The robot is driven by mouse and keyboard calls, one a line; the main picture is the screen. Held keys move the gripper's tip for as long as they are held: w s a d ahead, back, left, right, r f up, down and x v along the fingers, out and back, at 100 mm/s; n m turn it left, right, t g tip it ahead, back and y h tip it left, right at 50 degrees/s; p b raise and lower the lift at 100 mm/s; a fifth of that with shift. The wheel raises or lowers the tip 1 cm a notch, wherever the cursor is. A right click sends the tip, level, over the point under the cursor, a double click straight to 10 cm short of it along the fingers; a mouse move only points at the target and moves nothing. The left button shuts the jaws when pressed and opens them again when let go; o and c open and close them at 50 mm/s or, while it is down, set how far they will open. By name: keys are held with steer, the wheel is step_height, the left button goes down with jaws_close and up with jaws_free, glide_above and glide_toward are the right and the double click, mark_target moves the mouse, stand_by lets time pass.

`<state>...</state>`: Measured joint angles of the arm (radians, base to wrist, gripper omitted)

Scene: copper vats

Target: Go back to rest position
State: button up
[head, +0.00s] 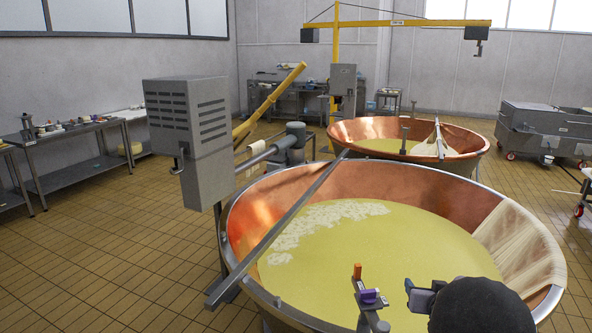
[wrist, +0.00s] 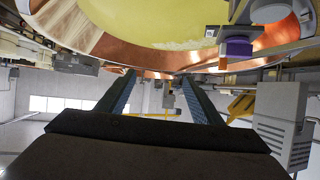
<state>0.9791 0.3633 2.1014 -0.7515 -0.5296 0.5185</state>
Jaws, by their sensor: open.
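My gripper (wrist: 158,76) shows in the wrist view with its two dark, blue-faced fingers spread apart and nothing between them. That view is upside down, with the near copper vat (wrist: 90,12) at its top, beyond the fingertips. In the head view a dark rounded part of my arm is at the bottom right, over the near side of the near vat (head: 250,215). The fingers cannot be made out clearly there. The vat holds yellow-green liquid (head: 400,240) with pale curds at its far left.
A metal stand with orange and purple pieces (head: 369,296) rises at the near rim, left of my arm. A grey bar (head: 285,225) crosses the vat's left side beside a grey machine box (head: 188,140). Pale cloth (head: 520,245) hangs at the right rim. A second vat (head: 350,130) stands behind.

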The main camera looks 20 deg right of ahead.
steer(key=w+a, duration=0.1)
steer(key=a, duration=0.2)
steer(key=w+a+f+n+y, duration=0.1)
steer(key=w+a, duration=0.1)
steer(key=a, duration=0.1)
steer(key=w+a+f+n+y+b, duration=0.1)
steer(key=w+a, duration=0.1)
steer(key=a, duration=0.2)
steer(key=shift+w+a+f+g, duration=0.1)
steer(key=shift+g, duration=0.3)
steer(key=s+a+f+n+g+y+b, duration=0.1)
steer(key=a+f+n+g+b, duration=0.15)
steer(key=a+f, duration=0.55)
steer(key=s+a+f+n+g+y+b, duration=0.1)
steer(key=s+a+f+g+y+b, duration=0.1)
steer(key=s+a, duration=0.8)
steer(key=s+a+f+n+g+y+b, duration=0.1)
steer(key=s+a+f+g, duration=0.4)
steer(key=s+a, duration=0.6)
steer(key=a+f+y+b, duration=0.1)
steer(key=a+b, duration=0.1)
steer(key=shift+a+b, duration=0.35)
steer(key=shift+b, duration=0.05)
